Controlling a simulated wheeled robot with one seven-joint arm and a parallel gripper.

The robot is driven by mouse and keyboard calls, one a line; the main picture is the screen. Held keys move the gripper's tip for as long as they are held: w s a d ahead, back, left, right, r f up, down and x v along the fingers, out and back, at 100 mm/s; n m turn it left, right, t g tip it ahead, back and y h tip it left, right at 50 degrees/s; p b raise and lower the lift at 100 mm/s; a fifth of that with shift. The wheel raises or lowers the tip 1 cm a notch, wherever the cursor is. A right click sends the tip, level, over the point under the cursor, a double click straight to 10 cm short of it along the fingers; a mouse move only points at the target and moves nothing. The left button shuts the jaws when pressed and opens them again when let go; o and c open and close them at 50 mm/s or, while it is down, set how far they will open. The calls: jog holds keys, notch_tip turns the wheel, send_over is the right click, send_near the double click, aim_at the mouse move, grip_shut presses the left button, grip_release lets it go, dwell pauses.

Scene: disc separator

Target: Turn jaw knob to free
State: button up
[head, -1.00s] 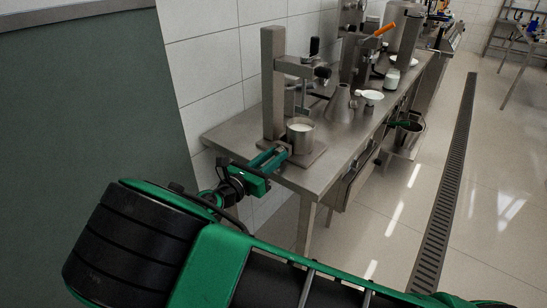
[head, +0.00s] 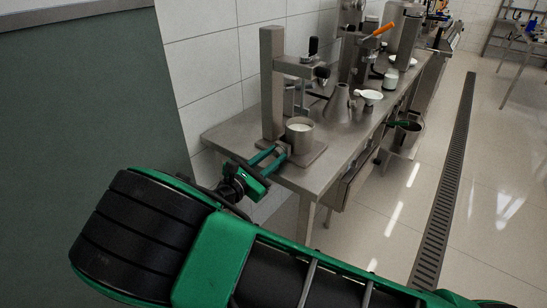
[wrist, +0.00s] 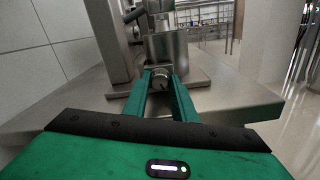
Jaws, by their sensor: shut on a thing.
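The jaw knob (wrist: 161,78) is a small round metal knob with a dark mark on its face, low on the front of the metal pot in the wrist view. My gripper (wrist: 161,80) is shut on it, with one green finger on each side. In the head view my gripper (head: 281,154) reaches the near end of the bench, at the foot of the stand. The metal pot (head: 300,138) holds something white and stands on the base plate; it also shows in the wrist view (wrist: 167,50). The knob is hidden by the fingers in the head view.
A steel upright (head: 272,85) with a clamp arm stands behind the pot, near the tiled wall. The floor right of the bench is open.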

jog(key=shift+a+m, duration=0.1)
jog(key=shift+m, duration=0.5)
jog(key=o, duration=1)
jog(key=shift+o, duration=0.2)
jog(key=shift+s, duration=0.1)
jog(key=v, duration=1)
jog(key=shift+s+a, duration=0.25)
